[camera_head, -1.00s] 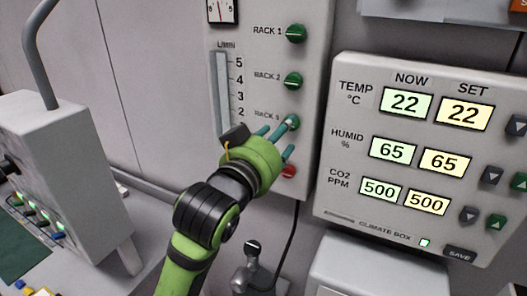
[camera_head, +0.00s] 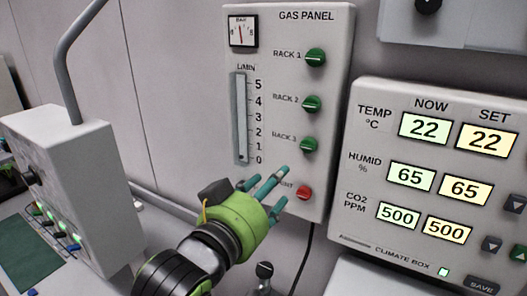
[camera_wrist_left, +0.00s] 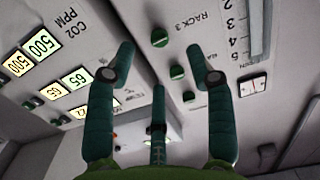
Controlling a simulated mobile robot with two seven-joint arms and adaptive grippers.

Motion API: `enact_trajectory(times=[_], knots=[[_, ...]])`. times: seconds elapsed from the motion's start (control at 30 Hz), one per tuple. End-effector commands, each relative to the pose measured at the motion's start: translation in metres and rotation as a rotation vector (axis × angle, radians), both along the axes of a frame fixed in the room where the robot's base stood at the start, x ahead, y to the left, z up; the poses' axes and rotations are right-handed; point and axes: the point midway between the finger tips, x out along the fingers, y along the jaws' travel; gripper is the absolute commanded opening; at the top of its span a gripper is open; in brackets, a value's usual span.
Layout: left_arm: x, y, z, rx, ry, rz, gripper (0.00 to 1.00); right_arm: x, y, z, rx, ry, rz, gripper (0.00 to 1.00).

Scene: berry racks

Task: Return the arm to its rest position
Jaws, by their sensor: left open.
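My left gripper (camera_head: 270,187) is green with teal fingers, and its arm comes in from the lower left in the head view. Its fingers are spread and empty, in front of the lower part of the gas panel (camera_head: 270,120). They are close to the red reset button (camera_head: 304,192), and I cannot tell whether they touch anything. In the left wrist view the open fingers (camera_wrist_left: 160,75) stand apart, with the green rack knobs beyond them. The rack 3 knob (camera_head: 309,145) is now uncovered in the head view. My right gripper is not in view.
The climate box (camera_head: 380,135) with its lit displays stands to the right of the gas panel. A grey machine (camera_head: 75,150) with a bent pipe stands on the left. A black-topped lever (camera_head: 264,270) is below the panel. Wall space between machine and panel is clear.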

Motion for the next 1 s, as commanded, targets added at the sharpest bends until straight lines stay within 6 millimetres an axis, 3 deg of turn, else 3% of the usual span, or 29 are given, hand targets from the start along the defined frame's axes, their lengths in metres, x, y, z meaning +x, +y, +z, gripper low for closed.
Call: enact_trajectory(times=[0.13,0.27,0.4,0.6,0.8,1.0], knots=[[0.005,0.033,-0.072,0.043,0.168,0.076,0.54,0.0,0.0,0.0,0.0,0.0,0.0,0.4],[-0.005,0.07,-0.149,0.102,0.347,0.15,0.54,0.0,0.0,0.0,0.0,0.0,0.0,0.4],[-0.035,0.11,-0.226,0.18,0.537,0.218,0.54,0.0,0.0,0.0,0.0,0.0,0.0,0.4],[-0.101,0.165,-0.316,0.303,0.793,0.292,0.54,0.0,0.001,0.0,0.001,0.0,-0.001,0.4],[-0.165,0.205,-0.367,0.408,0.979,0.331,0.54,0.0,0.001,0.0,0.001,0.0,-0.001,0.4],[-0.224,0.236,-0.397,0.499,1.13,0.352,0.54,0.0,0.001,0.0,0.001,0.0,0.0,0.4]])
